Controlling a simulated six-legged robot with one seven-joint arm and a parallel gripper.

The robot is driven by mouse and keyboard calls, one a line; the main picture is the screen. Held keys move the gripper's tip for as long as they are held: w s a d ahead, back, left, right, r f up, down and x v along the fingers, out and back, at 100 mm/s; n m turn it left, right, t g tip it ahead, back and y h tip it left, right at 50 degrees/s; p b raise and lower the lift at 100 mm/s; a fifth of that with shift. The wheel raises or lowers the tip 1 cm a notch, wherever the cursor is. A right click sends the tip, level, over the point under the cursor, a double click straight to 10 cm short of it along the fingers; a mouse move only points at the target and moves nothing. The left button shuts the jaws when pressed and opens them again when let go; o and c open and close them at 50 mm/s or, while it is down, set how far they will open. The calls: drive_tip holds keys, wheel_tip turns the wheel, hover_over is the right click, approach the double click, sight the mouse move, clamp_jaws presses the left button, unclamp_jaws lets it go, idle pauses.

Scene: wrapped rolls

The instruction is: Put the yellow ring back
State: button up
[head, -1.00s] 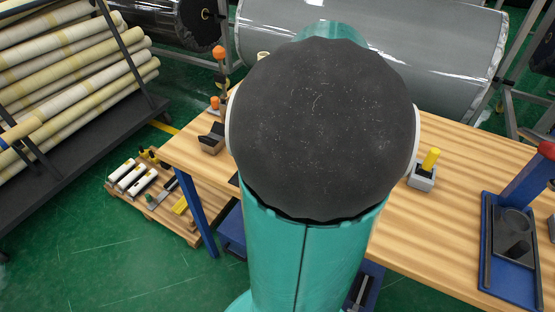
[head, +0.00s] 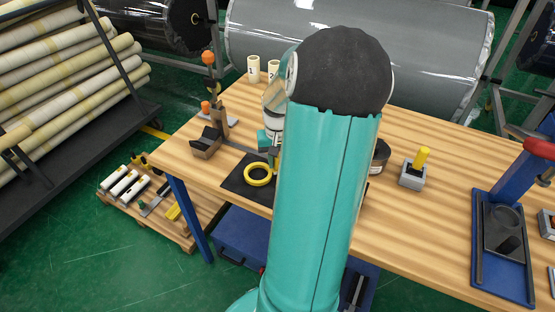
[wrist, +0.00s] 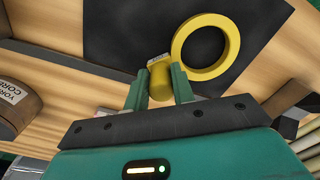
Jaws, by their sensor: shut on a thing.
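The yellow ring (head: 250,181) is seen over the black mat (head: 233,182) in the head view, left of my arm. In the wrist view, the ring (wrist: 231,48) shows as a hoop to the right of the fingers. My gripper (wrist: 159,84) is shut on a stubby yellow piece that appears to be the ring's grip, at its near edge. In the head view, my gripper (head: 270,163) is at the ring's right side, partly hidden by my arm. I cannot tell whether the ring touches the mat.
Two pale cores (head: 254,70) stand at the back. A dark round thing (head: 380,158) and a grey block with a yellow peg (head: 413,177) are to the right. Wooden table (head: 445,135) is clear between.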

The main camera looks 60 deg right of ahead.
drive_tip(key=shift+w+f, duration=0.1)
drive_tip(key=shift+f, duration=0.05)
drive_tip(key=o, duration=1)
wheel_tip(320, 180, up, 12)
drive_tip(key=w+a+r+n+t+h, duration=0.1)
drive_tip(key=w+a+r+n, duration=0.15)
drive_tip(key=a, duration=0.75)
drive_tip(key=w+a+r+n+t+h, duration=0.15)
drive_tip(key=w+a+r, duration=0.25)
drive_tip(key=a, duration=0.6)
drive_tip(key=s+a+n+t+y, duration=0.1)
drive_tip(key=s+a+n, duration=0.2)
drive_tip(key=a, duration=0.6)
drive_tip(key=s+a+n+t+y, duration=0.1)
drive_tip(key=s+a+n+t, duration=0.1)
drive_tip(key=a, duration=0.8)
drive_tip(key=shift+s+r+n, duration=0.25)
drive_tip(key=shift+s+n, duration=0.35)
drive_tip(key=shift+s, duration=0.05)
